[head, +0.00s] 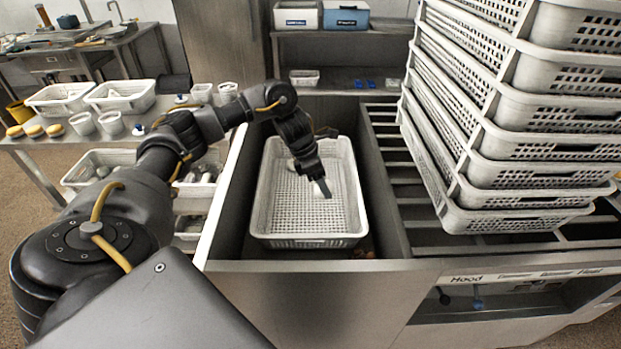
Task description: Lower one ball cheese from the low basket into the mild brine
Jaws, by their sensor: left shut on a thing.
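My left gripper (321,187) points down over an open white perforated basket (308,242) in the steel well at the centre. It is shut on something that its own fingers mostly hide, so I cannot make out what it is. A small pale patch shows beside the gripper's left side. The floor of this basket looks bare. Lower at the left, under the table, a white basket (84,163) and its neighbour hold pale rounded things (200,172), partly hidden by my arm. I cannot tell which vessel is the mild brine. My right gripper is out of view.
A tall stack of white perforated baskets (530,137) stands on the slatted rack at the right. The steel well wall (300,285) is close in front. The left table holds white trays (120,95), cups and yellow rounds (35,131). Boxes (345,17) sit on the back shelf.

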